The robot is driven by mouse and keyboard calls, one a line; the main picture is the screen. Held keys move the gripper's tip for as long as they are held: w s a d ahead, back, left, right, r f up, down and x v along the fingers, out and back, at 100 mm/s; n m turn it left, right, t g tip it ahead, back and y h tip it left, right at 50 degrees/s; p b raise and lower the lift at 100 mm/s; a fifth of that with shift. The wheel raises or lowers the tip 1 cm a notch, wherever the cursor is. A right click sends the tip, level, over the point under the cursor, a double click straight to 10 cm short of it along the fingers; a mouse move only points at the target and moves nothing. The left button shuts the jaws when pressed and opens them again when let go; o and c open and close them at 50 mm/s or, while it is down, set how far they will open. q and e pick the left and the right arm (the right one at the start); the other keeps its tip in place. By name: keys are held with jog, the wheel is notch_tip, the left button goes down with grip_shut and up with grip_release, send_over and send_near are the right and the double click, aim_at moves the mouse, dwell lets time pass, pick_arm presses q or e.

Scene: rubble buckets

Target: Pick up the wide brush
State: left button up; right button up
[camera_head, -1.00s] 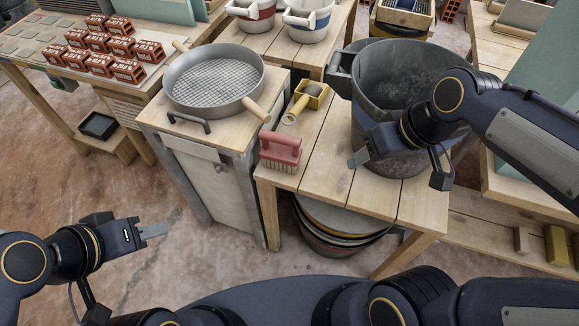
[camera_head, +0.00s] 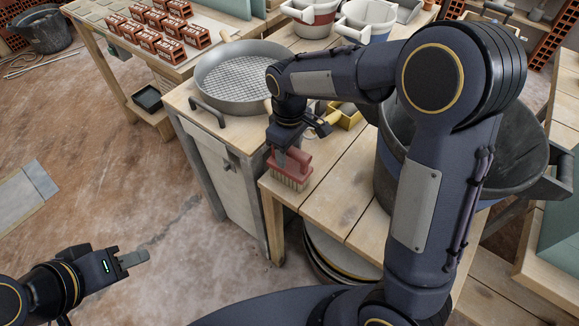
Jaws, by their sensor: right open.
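The wide brush (camera_head: 290,178) has a red handle and block with pale bristles and stands bristles-down at the front left corner of the wooden table (camera_head: 335,205). My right gripper (camera_head: 283,157) is open and points down at the brush handle, with a finger overlapping the handle's left part. The arm hides part of the jaws, and I cannot tell whether they touch the brush. My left gripper (camera_head: 132,259) is low at the left, over the floor and far from the brush. Its jaws show side-on, so their opening cannot be told.
A round sieve (camera_head: 240,78) stands on the cabinet left of the table. A yellow scoop or box (camera_head: 347,117) is behind my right wrist. A large dark bucket (camera_head: 393,160) stands at right, partly hidden by my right arm. The table front is clear.

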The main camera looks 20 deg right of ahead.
aim_at(290, 164)
notch_tip(290, 164, down, 2)
jog(key=shift+f, duration=0.25)
jog(key=shift+r, duration=0.1)
grip_shut()
